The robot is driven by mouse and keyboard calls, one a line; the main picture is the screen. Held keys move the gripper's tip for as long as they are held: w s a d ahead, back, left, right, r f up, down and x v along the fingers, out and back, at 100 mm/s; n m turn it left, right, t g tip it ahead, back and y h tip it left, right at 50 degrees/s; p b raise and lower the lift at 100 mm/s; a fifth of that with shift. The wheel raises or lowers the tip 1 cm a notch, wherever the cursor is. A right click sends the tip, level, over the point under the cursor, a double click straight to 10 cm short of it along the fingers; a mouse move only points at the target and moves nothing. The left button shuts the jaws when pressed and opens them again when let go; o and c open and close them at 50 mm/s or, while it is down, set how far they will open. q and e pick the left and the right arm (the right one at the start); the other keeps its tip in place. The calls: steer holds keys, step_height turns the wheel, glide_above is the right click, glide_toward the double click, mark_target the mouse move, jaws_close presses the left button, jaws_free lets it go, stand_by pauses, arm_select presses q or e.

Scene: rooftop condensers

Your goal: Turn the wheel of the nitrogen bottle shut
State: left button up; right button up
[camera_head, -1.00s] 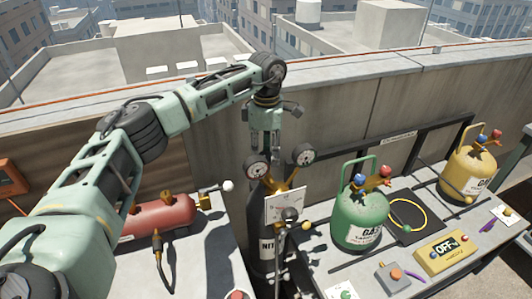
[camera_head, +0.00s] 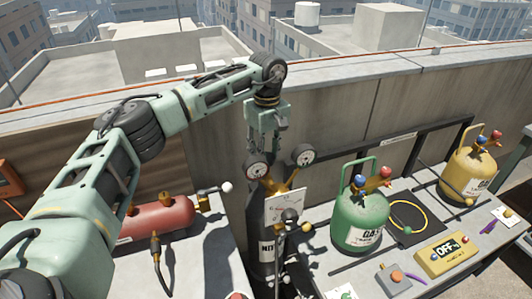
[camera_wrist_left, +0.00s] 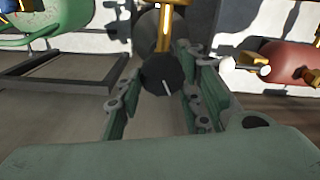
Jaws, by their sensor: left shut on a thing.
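The nitrogen bottle (camera_head: 257,215) is a dark upright cylinder with a white label reading "NIT", standing in the gap between two benches. A brass regulator with two round gauges (camera_head: 256,166) sits at its top. My left gripper (camera_head: 266,148) reaches down over the bottle top from above. In the left wrist view the wheel (camera_wrist_left: 168,76) is a dark round knob with a white mark, and it lies between the two fingers of my left gripper (camera_wrist_left: 160,82), which is shut on it. In the head view the wheel is hidden by the gripper. My right gripper is not in view.
A white card (camera_head: 286,207) hangs at the regulator. A red tank (camera_head: 165,216) lies on the left bench. A green gas cylinder (camera_head: 358,222), a yellow cylinder (camera_head: 470,172) and a yellow box reading "OFF" (camera_head: 443,252) are on the right bench. A parapet wall runs behind.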

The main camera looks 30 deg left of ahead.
arm_select(q)
steer(key=m, duration=0.5)
steer(key=shift+w+d+r, duration=0.15)
steer(key=shift+r, duration=0.05)
stand_by(0.4)
steer(key=o, duration=0.8)
steer(key=shift+o, duration=1.4)
steer(key=shift+d+f, duration=0.15)
